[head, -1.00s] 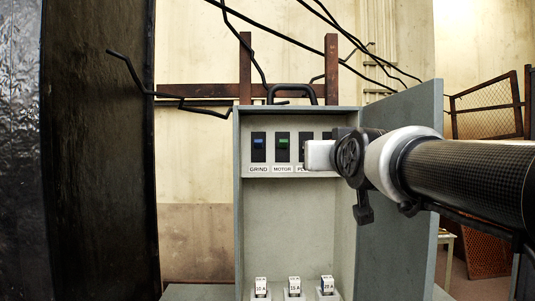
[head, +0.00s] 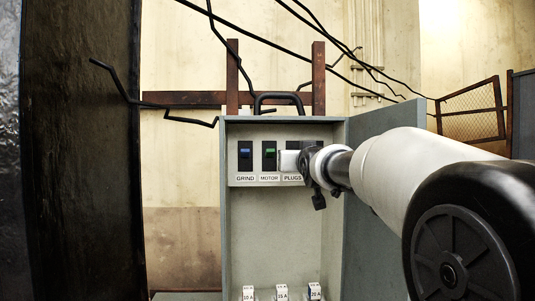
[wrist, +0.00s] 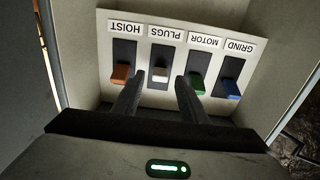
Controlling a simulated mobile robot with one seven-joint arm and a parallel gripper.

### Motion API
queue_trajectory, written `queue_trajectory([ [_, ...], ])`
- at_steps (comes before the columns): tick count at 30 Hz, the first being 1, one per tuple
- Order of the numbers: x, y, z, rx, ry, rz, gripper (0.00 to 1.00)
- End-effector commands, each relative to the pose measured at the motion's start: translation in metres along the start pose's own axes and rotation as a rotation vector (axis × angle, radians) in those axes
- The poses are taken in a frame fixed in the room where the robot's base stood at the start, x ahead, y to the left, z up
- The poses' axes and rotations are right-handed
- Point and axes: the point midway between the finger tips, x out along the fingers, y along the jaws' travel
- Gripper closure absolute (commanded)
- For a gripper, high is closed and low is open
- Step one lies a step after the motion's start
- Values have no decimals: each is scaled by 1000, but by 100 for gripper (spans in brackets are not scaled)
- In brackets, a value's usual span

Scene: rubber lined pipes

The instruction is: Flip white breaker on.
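The white breaker (wrist: 160,74), over the PLUGS label, is on the panel in the wrist view, which shows the panel upside down. My gripper (wrist: 158,84) is open, with one dark finger on each side of the white lever in that picture. The fingers look empty; I cannot tell whether they touch the lever. I cannot tell whether the breaker is on or off.
The orange HOIST lever (wrist: 121,73) and green MOTOR lever (wrist: 197,85) flank the white one, with the blue GRIND lever (wrist: 232,89) beyond green. The grey box (head: 226,240) has an open door (head: 375,230) at right. Several labelled fuses (head: 282,293) stand at its bottom.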

Motion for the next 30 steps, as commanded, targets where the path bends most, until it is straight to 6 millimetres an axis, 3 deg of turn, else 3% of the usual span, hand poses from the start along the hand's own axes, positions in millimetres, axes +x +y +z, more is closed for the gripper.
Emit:
queue_trajectory([
  [4, 12, 0, -1, 0, 0, 0, 61],
  [14, 15, 0, 0, 0, 1, -1, 61],
  [21, 15, 0, 0, 0, 1, 0, 100],
  [30, 16, 1, -15, 0, -72, 0, 100],
])
